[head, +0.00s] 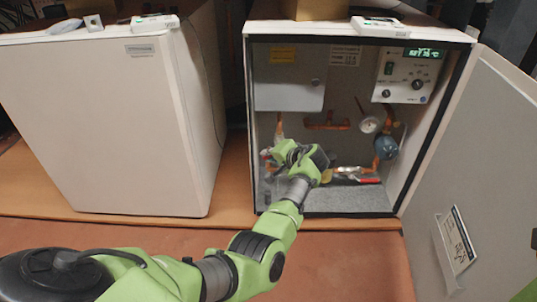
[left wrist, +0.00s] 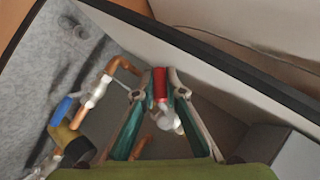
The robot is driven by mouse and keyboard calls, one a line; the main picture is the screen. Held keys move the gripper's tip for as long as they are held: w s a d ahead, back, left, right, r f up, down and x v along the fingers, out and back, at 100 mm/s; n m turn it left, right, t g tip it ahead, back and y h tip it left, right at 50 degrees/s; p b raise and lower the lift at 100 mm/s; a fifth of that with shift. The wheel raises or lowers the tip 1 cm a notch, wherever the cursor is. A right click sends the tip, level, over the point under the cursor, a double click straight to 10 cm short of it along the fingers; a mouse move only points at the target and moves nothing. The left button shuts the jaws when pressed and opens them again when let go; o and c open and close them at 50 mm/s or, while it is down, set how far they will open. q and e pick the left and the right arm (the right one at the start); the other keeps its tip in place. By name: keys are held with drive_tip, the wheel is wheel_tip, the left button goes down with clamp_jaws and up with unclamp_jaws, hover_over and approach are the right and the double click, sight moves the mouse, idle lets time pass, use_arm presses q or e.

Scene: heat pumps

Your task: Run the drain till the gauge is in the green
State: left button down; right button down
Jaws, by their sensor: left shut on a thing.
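My left gripper (head: 272,158) reaches into the open heat pump cabinet (head: 335,208), at the lower left of its pipework. In the left wrist view my left gripper (left wrist: 160,85) is shut on a red handle (left wrist: 160,88), with a pale fitting just below it. The round gauge (head: 369,124) has a white face and sits at the right of the pipes; its needle and colours are too small to read. The head view mostly hides the held handle behind the gripper. My right gripper is not in view.
A control panel (head: 408,75) with a lit display is at the cabinet's top right. A red-handled valve (head: 368,180) lies low at right. A blue handle (left wrist: 62,108) shows in the wrist view. The open door (head: 480,170) stands at right; a closed white unit (head: 110,130) at left.

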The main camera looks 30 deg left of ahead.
use_arm(q)
drive_tip(key=shift+f, duration=0.1)
drive_tip(key=c, duration=2.1)
unclamp_jaws()
drive_tip(key=v, duration=0.7)
drive_tip(key=shift+s+d, duration=0.1)
drive_tip(key=shift+d, duration=0.05)
